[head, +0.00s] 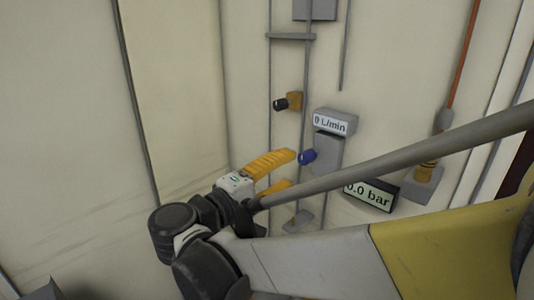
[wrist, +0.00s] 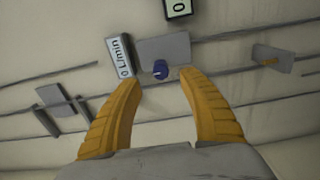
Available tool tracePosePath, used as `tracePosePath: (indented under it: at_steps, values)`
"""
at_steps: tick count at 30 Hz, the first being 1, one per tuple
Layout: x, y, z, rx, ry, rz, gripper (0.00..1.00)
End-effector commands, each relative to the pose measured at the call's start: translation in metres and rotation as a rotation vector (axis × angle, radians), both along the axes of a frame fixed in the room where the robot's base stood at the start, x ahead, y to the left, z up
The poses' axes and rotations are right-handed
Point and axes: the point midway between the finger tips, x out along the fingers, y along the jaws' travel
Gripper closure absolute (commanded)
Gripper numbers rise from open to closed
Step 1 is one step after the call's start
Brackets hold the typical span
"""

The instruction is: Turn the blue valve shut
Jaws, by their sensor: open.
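The blue valve (head: 308,157) is a small blue knob on a grey block (head: 327,150) on the wall, under the flow meter. In the wrist view the blue valve (wrist: 160,69) shows between and beyond the fingertips, with a short gap to them. My gripper (head: 291,170) has two yellow ribbed fingers and is open and empty. In the wrist view my gripper (wrist: 160,77) has its fingers spread to either side of the knob's line. In the head view the upper finger's tip is just left of the knob; whether it touches is unclear.
The flow meter (head: 335,122) reads 0 L/min. A pressure display (head: 370,194) reads 0.0 bar, partly hidden by my arm. A black knob on an orange fitting (head: 293,101) sits above left. Thin pipes run up the wall. An orange hose (head: 463,60) hangs at right.

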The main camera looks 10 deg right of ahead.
Motion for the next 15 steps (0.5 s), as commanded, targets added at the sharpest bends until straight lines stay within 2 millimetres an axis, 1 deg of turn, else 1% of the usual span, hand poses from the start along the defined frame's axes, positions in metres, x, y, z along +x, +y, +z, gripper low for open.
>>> tracePosePath:
  at_steps: [1,3,6,10,15]
  values:
    - [-0.006,0.009,0.000,0.000,0.000,0.004,0.51]
    - [-0.012,0.018,0.000,0.000,0.000,0.003,0.51]
    - [-0.019,0.027,0.000,0.000,0.000,0.002,0.51]
    - [-0.024,0.032,0.000,0.000,0.000,0.000,0.51]
    - [-0.024,0.032,0.000,0.000,0.000,-0.001,0.51]
